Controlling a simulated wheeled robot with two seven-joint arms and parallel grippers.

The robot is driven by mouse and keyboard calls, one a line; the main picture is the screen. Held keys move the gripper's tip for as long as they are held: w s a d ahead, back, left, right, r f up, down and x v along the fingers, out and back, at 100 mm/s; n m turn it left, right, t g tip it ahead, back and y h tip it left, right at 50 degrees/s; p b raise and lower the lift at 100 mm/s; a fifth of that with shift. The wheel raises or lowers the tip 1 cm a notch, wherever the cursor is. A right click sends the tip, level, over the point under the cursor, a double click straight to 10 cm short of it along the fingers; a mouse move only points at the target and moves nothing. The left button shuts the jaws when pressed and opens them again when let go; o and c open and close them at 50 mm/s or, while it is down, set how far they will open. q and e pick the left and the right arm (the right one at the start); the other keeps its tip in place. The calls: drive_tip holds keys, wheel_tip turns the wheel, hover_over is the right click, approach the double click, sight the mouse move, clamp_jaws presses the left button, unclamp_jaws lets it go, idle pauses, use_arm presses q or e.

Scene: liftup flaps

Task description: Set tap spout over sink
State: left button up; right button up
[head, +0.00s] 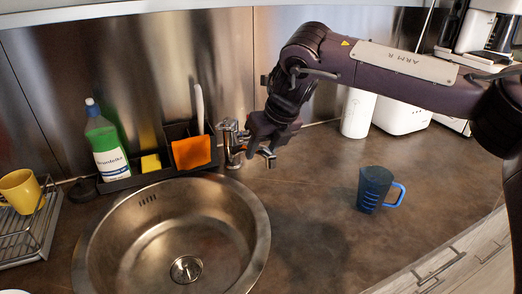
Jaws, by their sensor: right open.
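The round steel sink (255,262) is set in the brown countertop at the lower left, with its drain in the middle of the bowl. The chrome tap (231,140) stands at the sink's back right edge. Its spout (268,156) appears to point to the right and forward, over the counter rather than over the bowl. My right gripper (257,146) is at the tap, close beside the spout, with its fingers pointing down and left. It is open; whether it touches the spout I cannot tell. My left gripper is not in view.
A caddy (130,181) with a green bottle (106,145), yellow sponge and orange cloth (193,152) stands behind the sink. A dark mug (373,188) with a blue handle is on the right. A rack (25,235) with a yellow mug is at left. Counter between sink and dark mug is clear.

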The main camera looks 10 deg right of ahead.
drive_tip(key=shift+w+a+f, duration=0.15)
drive_tip(key=shift+w+f, duration=0.05)
drive_tip(key=shift+f, duration=0.3)
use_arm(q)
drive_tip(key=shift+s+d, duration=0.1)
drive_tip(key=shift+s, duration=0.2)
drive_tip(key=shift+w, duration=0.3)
use_arm(e)
clamp_jaws()
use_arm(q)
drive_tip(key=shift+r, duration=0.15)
use_arm(e)
drive_tip(key=shift+a, duration=0.1)
